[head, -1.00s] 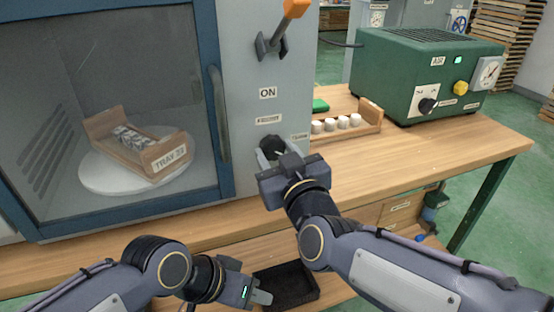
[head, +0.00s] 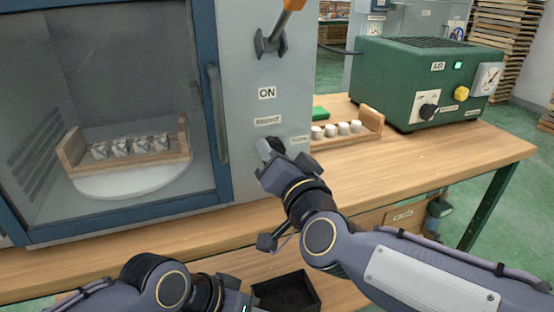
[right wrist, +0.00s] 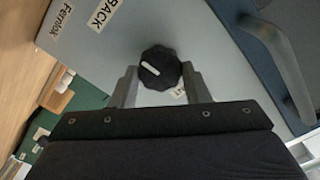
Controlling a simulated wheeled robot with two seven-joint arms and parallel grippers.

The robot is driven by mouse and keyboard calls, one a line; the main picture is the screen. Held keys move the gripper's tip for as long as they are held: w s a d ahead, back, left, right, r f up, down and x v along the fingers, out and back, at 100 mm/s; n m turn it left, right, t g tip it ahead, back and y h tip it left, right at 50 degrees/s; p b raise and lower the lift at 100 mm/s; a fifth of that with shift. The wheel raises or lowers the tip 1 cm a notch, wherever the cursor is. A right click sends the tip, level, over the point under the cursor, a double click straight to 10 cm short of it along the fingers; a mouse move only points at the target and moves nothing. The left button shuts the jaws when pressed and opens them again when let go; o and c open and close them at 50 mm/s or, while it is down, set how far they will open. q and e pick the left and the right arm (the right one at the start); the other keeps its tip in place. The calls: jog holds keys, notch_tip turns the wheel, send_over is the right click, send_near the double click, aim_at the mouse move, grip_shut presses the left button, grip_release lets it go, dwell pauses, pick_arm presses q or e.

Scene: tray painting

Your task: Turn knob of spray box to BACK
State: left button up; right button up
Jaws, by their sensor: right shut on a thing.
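The spray box (head: 240,60) stands at the left with its glass door shut. Its black knob (right wrist: 160,68) is on the grey front panel, between the two fingers of my right gripper (right wrist: 160,84), which is shut on it. The knob's white mark points left and slightly up in the right wrist view; the BACK label (right wrist: 103,14) lies up and left of the knob. In the head view my right gripper (head: 268,152) largely covers the knob. My left gripper (head: 232,304) is at the bottom edge, its fingers cut off.
Inside the box, a wooden tray (head: 180,160) with several pieces sits on a white turntable (head: 130,186). A lever (head: 270,43) is above the ON label. A green AIR unit (head: 395,75) and a rack of white cups (head: 372,117) stand on the bench. A black bin (head: 285,292) is below.

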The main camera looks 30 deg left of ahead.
jog(key=shift+f+m, duration=0.15)
jog(key=shift+m, duration=0.35)
jog(key=o, duration=1)
jog(key=v, duration=0.7)
jog(key=shift+s+d+p, duration=0.25)
jog(key=shift+d+p, duration=0.05)
